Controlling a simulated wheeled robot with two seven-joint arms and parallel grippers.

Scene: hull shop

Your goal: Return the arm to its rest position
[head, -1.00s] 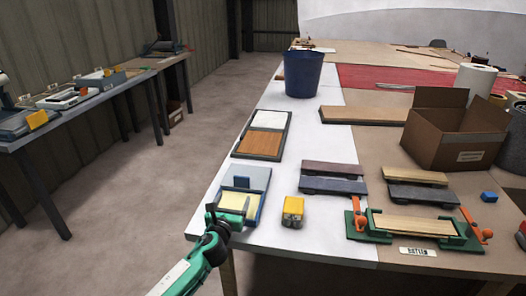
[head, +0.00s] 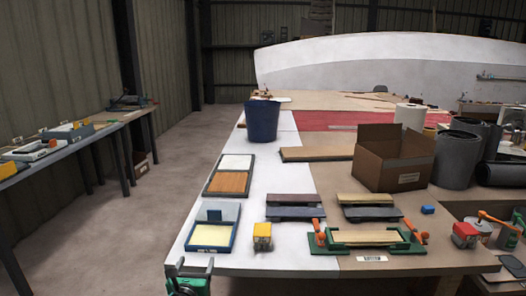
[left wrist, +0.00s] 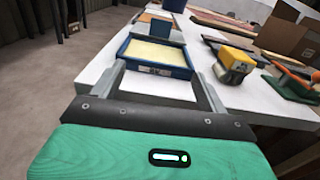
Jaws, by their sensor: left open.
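My left gripper (head: 189,270) is at the near left corner of the white-topped workbench (head: 280,259), low in the head view. Its jaws are open with nothing between them. In the left wrist view the two grey fingers (left wrist: 164,84) point toward a blue tray with a pale yellow pad (left wrist: 155,55), which lies beyond the fingertips on the bench. The same blue tray (head: 212,236) shows in the head view just behind the gripper. My right gripper is in neither view.
A yellow block-like item (head: 262,236) stands right of the tray. A green clamp fixture (head: 368,246) holds a wooden strip. A blue bucket (head: 262,120) and an open cardboard box (head: 395,158) stand farther back. The floor (head: 130,235) left of the bench is clear.

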